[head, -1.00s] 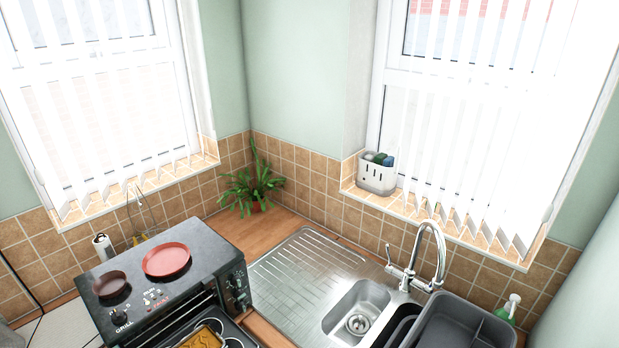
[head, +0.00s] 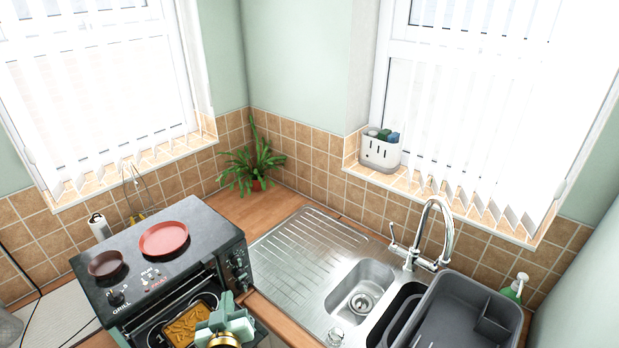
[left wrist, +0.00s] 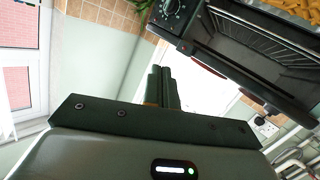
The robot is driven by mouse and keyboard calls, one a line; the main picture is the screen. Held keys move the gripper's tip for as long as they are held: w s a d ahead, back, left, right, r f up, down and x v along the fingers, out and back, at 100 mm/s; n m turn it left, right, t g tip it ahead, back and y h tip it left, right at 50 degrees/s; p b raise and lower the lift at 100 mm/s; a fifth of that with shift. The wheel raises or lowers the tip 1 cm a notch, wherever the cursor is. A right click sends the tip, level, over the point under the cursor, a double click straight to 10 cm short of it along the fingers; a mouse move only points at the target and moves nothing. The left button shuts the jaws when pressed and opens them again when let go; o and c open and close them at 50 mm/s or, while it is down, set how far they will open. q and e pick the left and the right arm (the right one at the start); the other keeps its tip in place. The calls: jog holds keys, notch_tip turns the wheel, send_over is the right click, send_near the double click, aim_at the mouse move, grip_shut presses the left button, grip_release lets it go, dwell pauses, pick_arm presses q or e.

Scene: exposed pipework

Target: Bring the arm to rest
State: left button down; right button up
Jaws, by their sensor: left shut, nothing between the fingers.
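My left gripper (head: 228,318) shows at the bottom of the head view, in front of the small black oven (head: 185,240). Its pale green fingers are together with nothing between them. It overlaps the right part of a dish of yellow-brown food (head: 185,325) in the picture; I cannot tell whether they touch. In the left wrist view the shut fingers (left wrist: 163,88) point toward the wall, with the oven (left wrist: 230,50) to the upper right. Most of my left arm is hidden. My right gripper is not in view.
The steel sink (head: 300,245), tap (head: 440,235) and grey dish rack (head: 455,315) lie to the right. A potted plant (head: 252,165) stands in the corner. The drainboard is clear.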

pick_arm(q)
jog(key=s+d+r+m+h, duration=0.4)
jog(key=d+r+m+h, duration=0.2)
jog(key=m+h, duration=0.2)
jog(key=s+f+m+g, duration=0.2)
jog(key=s+m+g, duration=0.25)
jog(key=s, duration=0.25)
jog(key=s+a+r+g+y, duration=0.1)
jog(key=s+a+g+y, duration=0.1)
jog(key=s+a+y, duration=0.55)
jog(key=s+a+r+g+y, duration=0.2)
jog(key=s+a, duration=0.2)
jog(key=a, duration=0.6)
jog(key=s+d+f+n+g+h+b, duration=0.2)
jog(key=f+b, duration=0.6)
jog(key=f, duration=1.4)
jog(key=s+d+f+m+g+h+b, duration=0.2)
jog(key=f+b, duration=0.5)
jog(key=f, duration=1.5)
jog(key=s+f+n+g+b, duration=0.1)
jog(key=s+f+b, duration=0.4)
jog(key=s+f, duration=0.5)
jog(key=s+f+n+g+b, duration=0.1)
jog(key=s+f+n+b, duration=0.2)
jog(key=s+f+b, duration=0.3)
jog(key=s+d+f, duration=0.1)
jog(key=s+f, duration=0.3)
jog(key=f, duration=0.5)
jog(key=shift+f+b, duration=0.3)
jog(key=shift+f, duration=0.1)
